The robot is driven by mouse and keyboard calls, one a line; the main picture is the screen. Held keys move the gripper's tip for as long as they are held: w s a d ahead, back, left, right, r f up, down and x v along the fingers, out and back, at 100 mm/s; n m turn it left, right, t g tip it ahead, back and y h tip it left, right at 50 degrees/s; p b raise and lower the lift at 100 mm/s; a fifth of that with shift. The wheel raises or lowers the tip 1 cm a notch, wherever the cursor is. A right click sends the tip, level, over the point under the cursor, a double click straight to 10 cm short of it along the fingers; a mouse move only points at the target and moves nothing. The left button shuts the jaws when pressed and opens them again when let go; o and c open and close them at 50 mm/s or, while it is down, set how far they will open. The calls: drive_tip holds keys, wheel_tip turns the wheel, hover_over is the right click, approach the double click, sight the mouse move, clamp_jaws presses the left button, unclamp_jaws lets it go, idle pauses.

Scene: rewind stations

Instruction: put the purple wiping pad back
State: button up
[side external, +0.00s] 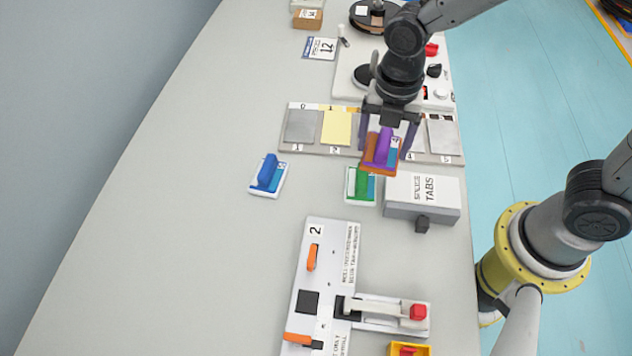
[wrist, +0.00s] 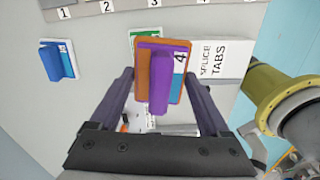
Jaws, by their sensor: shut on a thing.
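The board carries a grey square (side external: 300,126) and a yellow square (side external: 336,128) at the left, and pale squares at the right. My gripper and pad hide its middle.
A blue pad (side external: 268,175) on a white base stands to the left. A grey splice tabs box (side external: 421,199) is close on the right. A station marked 2 (side external: 314,232) with orange levers lies at the front. The table's left side is clear.

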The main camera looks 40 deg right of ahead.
drive_tip(key=shift+n, duration=0.6)
drive_tip(key=s, duration=0.1)
drive_tip(key=s+a+r, duration=0.1)
drive_tip(key=s+r, duration=0.1)
drive_tip(key=s, duration=0.1)
drive_tip(key=shift+s+a, duration=0.1)
drive_tip(key=shift+a, duration=0.55)
drive_tip(key=w+a+f, duration=0.4)
drive_tip(key=w, duration=0.3)
hover_over(316, 186)
wheel_tip(316, 186, down, 5)
drive_tip(key=shift+s+d+f, duration=0.15)
drive_tip(key=shift+f, duration=0.3)
drive_tip(key=shift+w+f, duration=0.2)
drive_tip(key=shift+f, duration=1.3)
drive_tip(key=shift+f, duration=0.1)
drive_tip(key=o, duration=1.2)
drive_tip(key=shift+c, duration=0.2)
